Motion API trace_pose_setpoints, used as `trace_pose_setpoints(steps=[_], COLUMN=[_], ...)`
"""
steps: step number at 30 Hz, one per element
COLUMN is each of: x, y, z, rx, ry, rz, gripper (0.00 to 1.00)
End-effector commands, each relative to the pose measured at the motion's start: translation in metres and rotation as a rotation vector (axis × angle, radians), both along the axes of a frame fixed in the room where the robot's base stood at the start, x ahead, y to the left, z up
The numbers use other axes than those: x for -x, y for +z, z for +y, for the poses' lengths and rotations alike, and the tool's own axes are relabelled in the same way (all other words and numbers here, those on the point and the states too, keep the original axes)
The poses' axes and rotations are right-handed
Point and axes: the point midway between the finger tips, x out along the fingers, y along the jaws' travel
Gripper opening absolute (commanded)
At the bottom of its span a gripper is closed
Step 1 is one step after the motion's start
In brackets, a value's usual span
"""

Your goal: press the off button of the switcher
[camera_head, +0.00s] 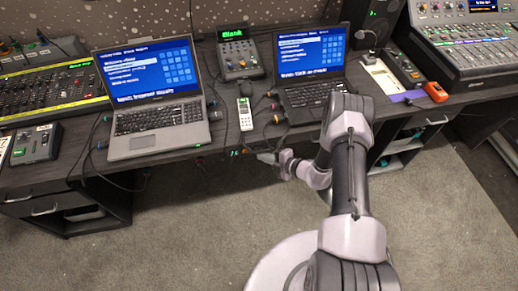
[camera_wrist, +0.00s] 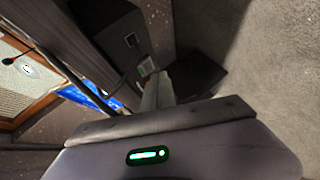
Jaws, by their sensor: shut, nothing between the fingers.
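A small dark box with a green display reading "Blank" (camera_head: 238,58) stands between the two laptops at the back of the desk. It has rows of small buttons and may be the switcher; I cannot make out an off button. Another small box with buttons (camera_head: 36,145) sits at the left end of the desk. My gripper (camera_head: 265,157) is shut and empty, low in front of the desk's front edge, apart from both boxes. In the wrist view its fingers (camera_wrist: 160,90) point towards dark furniture and the carpet; neither box can be made out there.
Two open laptops, left (camera_head: 155,95) and right (camera_head: 310,72), flank a narrow white device (camera_head: 245,112) on the desk. Cables run around them. A mixing console (camera_head: 465,40) and an orange item (camera_head: 436,91) are at the right. Carpet (camera_head: 190,225) in front is clear.

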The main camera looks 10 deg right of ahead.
Motion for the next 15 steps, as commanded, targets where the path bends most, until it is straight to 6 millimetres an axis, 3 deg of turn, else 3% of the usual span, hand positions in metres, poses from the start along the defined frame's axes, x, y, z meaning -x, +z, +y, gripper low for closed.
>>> trace_pose_setpoints(steps=[15], x=[-0.0073], y=[-0.0015], z=[0.0001], rx=[0.001], ry=[0.0], rz=[-0.001], gripper=[0.0])
